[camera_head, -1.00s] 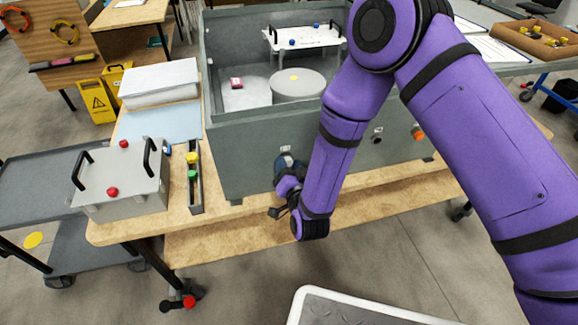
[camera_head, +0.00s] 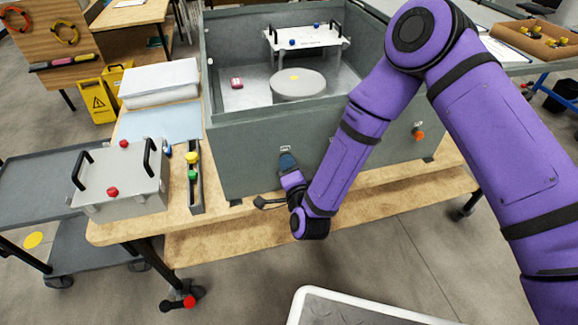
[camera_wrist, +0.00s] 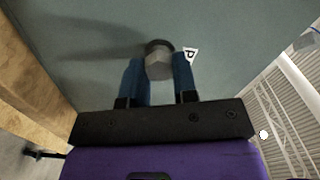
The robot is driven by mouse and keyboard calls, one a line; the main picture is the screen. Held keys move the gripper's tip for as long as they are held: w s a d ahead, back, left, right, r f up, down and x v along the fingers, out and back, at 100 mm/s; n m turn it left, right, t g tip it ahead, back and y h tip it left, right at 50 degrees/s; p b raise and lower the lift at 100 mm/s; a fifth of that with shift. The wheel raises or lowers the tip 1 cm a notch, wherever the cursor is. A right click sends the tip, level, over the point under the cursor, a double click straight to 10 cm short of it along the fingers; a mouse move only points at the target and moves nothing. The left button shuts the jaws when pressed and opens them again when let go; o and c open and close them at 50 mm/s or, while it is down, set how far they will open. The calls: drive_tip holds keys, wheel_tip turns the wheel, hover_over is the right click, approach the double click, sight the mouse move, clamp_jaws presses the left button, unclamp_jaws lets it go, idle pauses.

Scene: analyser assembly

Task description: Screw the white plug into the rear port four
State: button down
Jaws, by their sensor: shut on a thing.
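In the wrist view the white plug (camera_wrist: 158,62), a pale faceted head, sits between the two blue fingers of my gripper (camera_wrist: 159,80). A dark round ring shows behind the plug at the grey-green wall; how deep the plug sits cannot be told. A small white label (camera_wrist: 190,54) with a dark mark is beside it. In the head view my gripper (camera_head: 287,160) is against the near wall of the large grey housing (camera_head: 245,160), just below a small label (camera_head: 286,149). The plug and port are hidden there by the gripper.
An orange knob (camera_head: 419,135) sticks out of the same wall, right of my arm. A grey box with black handles (camera_head: 122,180) and a narrow tray (camera_head: 195,190) with yellow and green pieces stand on the wooden table (camera_head: 235,212), left of the housing.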

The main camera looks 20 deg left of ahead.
drive_tip(key=m, duration=1.6)
drive_tip(key=shift+w, duration=0.1)
drive_tip(key=c, duration=1)
unclamp_jaws()
drive_tip(key=n, duration=2.3)
drive_tip(key=shift+n, duration=0.4)
